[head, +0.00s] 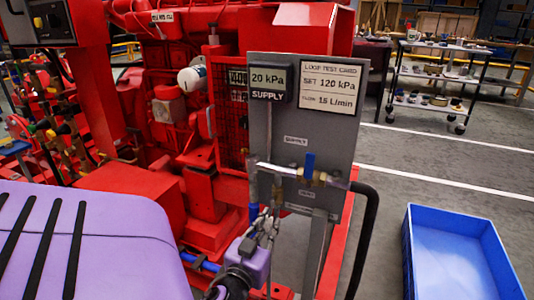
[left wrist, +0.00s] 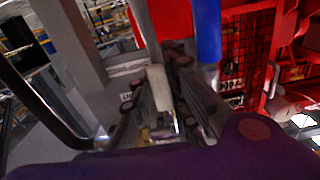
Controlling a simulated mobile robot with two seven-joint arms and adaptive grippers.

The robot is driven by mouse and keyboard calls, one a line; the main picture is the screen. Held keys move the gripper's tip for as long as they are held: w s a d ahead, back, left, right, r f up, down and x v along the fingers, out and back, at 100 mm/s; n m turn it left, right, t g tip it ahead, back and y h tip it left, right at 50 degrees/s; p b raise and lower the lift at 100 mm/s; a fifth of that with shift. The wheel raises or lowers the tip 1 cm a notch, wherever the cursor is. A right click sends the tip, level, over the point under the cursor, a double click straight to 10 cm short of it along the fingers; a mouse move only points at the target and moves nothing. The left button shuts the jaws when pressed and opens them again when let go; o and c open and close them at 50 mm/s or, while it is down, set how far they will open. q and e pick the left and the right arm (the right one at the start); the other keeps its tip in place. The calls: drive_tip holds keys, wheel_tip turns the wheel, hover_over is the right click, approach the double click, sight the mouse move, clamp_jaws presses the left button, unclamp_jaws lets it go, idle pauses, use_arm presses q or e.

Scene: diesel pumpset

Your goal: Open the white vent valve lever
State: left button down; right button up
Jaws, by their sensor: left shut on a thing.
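The grey test panel (head: 325,135) stands upright with a supply display reading 20 kPa and a card set to 120 kPa. A pipe with a brass valve and an upright blue lever (head: 309,164) crosses its lower part. My left gripper (head: 271,213) is at the panel's lower left, below the pipe. In the left wrist view its two fingers (left wrist: 160,105) are closed on the white lever (left wrist: 158,88), which shows as a pale bar between them. In the head view the lever is mostly hidden by the fingers. My right gripper is not in view.
A blue piece (head: 253,213) hangs just left of my fingers; a blue bar also shows close by in the left wrist view (left wrist: 207,30). A black hose (head: 364,240) curves down at the panel's right. Red machinery (head: 195,190) is behind. A blue crate (head: 458,255) sits on the floor.

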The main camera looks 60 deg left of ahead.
use_arm(q)
drive_tip(key=shift+w+d+n, duration=0.1)
drive_tip(key=shift+d+n, duration=0.05)
drive_tip(key=shift+n, duration=0.15)
drive_tip(key=c, duration=1.7)
unclamp_jaws()
wheel_tip(320, 180, up, 10)
